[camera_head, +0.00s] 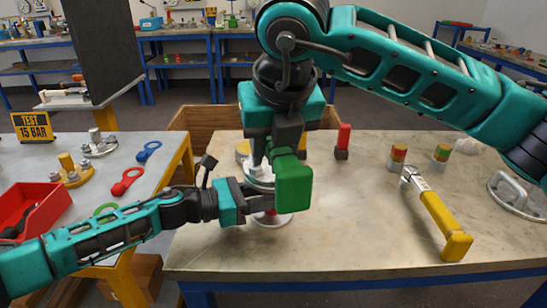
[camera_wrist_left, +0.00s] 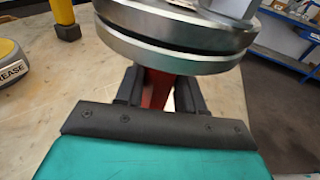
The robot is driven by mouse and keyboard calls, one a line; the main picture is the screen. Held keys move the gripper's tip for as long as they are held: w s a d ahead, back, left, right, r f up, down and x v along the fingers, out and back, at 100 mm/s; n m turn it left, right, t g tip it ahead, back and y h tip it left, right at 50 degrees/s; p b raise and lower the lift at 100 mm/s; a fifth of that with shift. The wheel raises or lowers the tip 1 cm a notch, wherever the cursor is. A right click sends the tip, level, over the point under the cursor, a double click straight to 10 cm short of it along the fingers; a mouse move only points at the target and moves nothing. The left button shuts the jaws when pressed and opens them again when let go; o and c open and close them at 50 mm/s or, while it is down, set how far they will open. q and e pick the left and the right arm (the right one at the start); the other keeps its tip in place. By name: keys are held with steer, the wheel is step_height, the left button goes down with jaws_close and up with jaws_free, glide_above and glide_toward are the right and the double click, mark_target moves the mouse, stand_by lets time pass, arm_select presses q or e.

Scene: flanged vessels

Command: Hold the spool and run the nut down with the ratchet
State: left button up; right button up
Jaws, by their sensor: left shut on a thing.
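The spool has a red neck (camera_wrist_left: 158,90) and stands upright on the table under a bright steel flange (camera_wrist_left: 185,45). In the head view its base (camera_head: 272,221) shows below my left gripper. My left gripper (camera_head: 262,193) comes in level from the left and is shut on the red neck. A grey metal hex part (camera_wrist_left: 235,6), perhaps the nut, sits on top of the flange in the left wrist view. My right gripper (camera_head: 287,140) points down above the spool, shut on the ratchet, whose green handle (camera_head: 293,183) faces me. The ratchet's head and its fit on the nut are hidden.
A yellow-handled wrench (camera_head: 440,222) lies to the right on the table (camera_head: 350,240). The left table holds a red bin (camera_head: 30,210) and coloured wrenches. The front middle is clear.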

stand_by(0.4)
arm_select(q)
steer(key=o, duration=1)
steer(key=shift+a, duration=0.1)
